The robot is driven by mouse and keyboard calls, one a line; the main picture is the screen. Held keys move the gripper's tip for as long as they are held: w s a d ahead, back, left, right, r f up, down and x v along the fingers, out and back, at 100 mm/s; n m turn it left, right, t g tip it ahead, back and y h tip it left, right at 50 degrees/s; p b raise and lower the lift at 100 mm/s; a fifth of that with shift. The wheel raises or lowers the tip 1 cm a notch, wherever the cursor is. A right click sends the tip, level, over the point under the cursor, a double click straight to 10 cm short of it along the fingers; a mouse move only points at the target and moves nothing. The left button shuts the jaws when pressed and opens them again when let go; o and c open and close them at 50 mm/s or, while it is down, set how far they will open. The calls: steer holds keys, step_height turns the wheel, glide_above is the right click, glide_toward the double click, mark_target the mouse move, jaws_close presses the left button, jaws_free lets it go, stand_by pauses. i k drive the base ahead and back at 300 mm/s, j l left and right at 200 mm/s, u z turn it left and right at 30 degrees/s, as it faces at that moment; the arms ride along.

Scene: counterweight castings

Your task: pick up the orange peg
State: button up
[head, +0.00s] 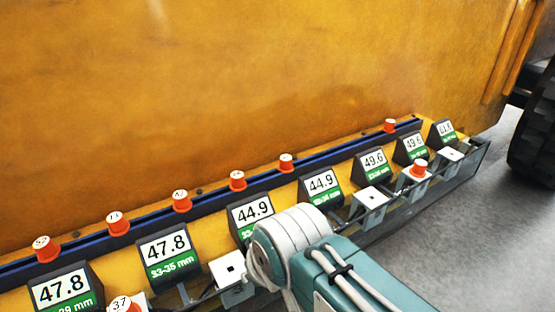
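Several orange pegs with white numbered tops are in the head view; I cannot tell which one the task means. A row stands upright along the blue rail (330,156): the leftmost peg (46,249), others toward the middle such as this peg (237,180), and a far right peg (389,126). Another orange peg (420,168) sits on a white block at the right. One more orange peg, marked 37 (124,304), is cut off by the bottom edge. My teal and white arm shows at bottom centre; my gripper is not visible.
Black display stands with numbers, such as the 44.9 stand (321,186), line the ledge before the rail. White blocks with holes (371,197) sit in front, some without pegs. A large yellow casting (250,80) rises behind. Grey floor (460,230) is clear at right, near a black tyre (536,135).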

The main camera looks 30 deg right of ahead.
mark_target(47, 251)
steer(key=l+z, duration=0.15)
steer(key=l, duration=0.25)
steer(key=i+l+z, duration=0.2)
steer(key=l, duration=0.2)
steer(key=l+z, duration=0.15)
steer(key=l, duration=0.25)
steer(key=i+l+z, duration=0.15)
steer(key=l, duration=0.2)
steer(key=i+l+z, duration=0.2)
steer(key=l, duration=0.15)
steer(key=i+l+z, duration=0.15)
steer(key=l, duration=0.15)
steer(key=u, duration=2.95)
steer(key=i+j+z, duration=0.1)
steer(key=z, duration=0.4)
steer(key=i+j+z, duration=0.15)
steer(key=z, duration=0.35)
steer(key=i+j+z, duration=0.15)
steer(key=j, duration=0.3)
steer(key=i+j+z, duration=0.15)
steer(key=j, duration=0.35)
steer(key=i+j+z, duration=0.1)
steer(key=j, duration=0.4)
steer(key=i+j+z, duration=0.15)
steer(key=j, duration=0.35)
